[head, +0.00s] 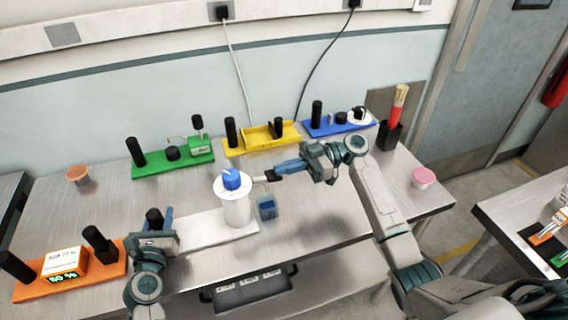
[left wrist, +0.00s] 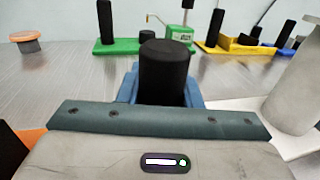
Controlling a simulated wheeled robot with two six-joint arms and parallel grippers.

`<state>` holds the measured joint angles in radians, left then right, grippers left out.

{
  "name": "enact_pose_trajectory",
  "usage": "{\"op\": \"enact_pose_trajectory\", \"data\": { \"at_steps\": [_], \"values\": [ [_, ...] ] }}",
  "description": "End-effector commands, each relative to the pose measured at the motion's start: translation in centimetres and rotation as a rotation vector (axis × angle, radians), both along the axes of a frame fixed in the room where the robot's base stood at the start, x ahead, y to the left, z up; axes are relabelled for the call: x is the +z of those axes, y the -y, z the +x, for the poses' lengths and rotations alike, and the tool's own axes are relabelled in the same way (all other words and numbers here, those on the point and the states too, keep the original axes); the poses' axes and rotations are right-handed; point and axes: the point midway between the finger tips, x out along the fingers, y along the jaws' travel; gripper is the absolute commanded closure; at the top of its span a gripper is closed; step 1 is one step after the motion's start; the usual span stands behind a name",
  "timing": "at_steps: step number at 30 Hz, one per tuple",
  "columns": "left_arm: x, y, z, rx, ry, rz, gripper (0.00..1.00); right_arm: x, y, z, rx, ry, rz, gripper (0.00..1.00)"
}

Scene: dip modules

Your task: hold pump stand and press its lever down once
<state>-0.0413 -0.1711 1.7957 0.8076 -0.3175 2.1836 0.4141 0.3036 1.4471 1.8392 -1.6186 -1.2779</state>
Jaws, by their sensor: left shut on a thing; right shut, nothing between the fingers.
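The pump stand has a white base plate (head: 200,232), a white cylinder (head: 238,210) with a blue cap (head: 231,179), and a black post (head: 153,215) at its left end. The cylinder also shows at the right edge of the left wrist view (left wrist: 302,85). My left gripper (head: 154,222) is shut on the black post, which stands upright between the blue fingers in the left wrist view (left wrist: 165,75). My right gripper (head: 268,177) is shut and empty, just right of the blue cap at about the cylinder's top. Whether it touches the stand's top, I cannot tell. The lever is not clearly distinguishable.
A small blue container (head: 267,207) stands right of the cylinder. Green (head: 175,167), yellow (head: 262,140) and blue (head: 338,128) modules line the back. An orange module (head: 70,282) is at front left. A pink-lidded tub (head: 423,177) stands at right.

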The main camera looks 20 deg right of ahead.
Motion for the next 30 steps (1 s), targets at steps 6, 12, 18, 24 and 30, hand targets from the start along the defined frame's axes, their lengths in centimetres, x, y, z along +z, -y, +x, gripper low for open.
{"op": "enact_pose_trajectory", "data": {
  "at_steps": [6,12,18,24,30],
  "values": [
    [0.0,0.0,0.0,0.0,-0.001,0.0,1.0,-1.8,0.2,0.0,-0.002,-0.004,0.117,1.0],
    [0.0,0.0,0.0,0.0,0.0,-0.001,1.0,-1.7,0.2,-0.1,-0.001,-0.004,0.113,1.0],
    [0.0,0.0,0.0,0.0,0.0,-0.001,1.0,-0.2,0.7,0.0,-0.002,0.0,0.111,1.0],
    [0.0,0.0,0.0,0.0,0.0,-0.001,1.0,2.1,3.4,0.0,-0.004,-0.003,0.111,1.0],
    [0.0,0.0,0.0,0.0,0.0,-0.001,1.0,1.9,7.9,0.0,-0.004,-0.002,0.113,1.0]
  ]
}}
